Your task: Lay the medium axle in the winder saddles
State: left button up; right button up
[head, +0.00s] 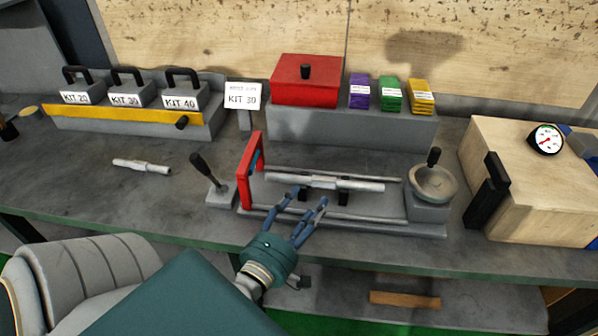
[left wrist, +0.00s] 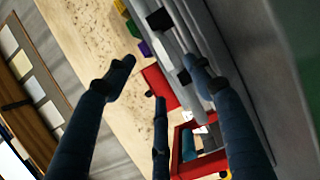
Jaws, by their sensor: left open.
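A silver stepped axle (head: 325,183) lies lengthwise over the black saddles (head: 343,198) of the grey winder (head: 405,229) in the head view. It looks level and appears to rest on them, but the exact contact is too small to tell. My left gripper (head: 305,204) is open, with its blue fingers spread just in front of the axle and not closed on it. In the left wrist view the spread fingers (left wrist: 160,80) hold nothing, and a black saddle block (left wrist: 160,19) shows beyond them. My right gripper is not in view.
Another silver axle (head: 142,166) lies on the bench at left. A red frame (head: 250,170) and black lever (head: 205,172) stand at the winder's left end, a round bowl (head: 433,182) at its right. Kit blocks, a red box (head: 305,82) and a wooden box (head: 520,180) stand around.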

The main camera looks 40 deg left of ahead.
pick_arm(q)
jog(key=shift+s+d+f+b, duration=0.15)
jog(key=shift+s+b, duration=0.15)
jog(key=shift+s, duration=0.3)
jog(key=shift+s+d+b, duration=0.1)
jog(key=shift+s+b, duration=0.15)
jog(key=shift+s, duration=0.35)
jog(key=shift+s+d+r, duration=0.1)
jog(key=shift+s+r, duration=0.15)
jog(key=shift+s, duration=0.3)
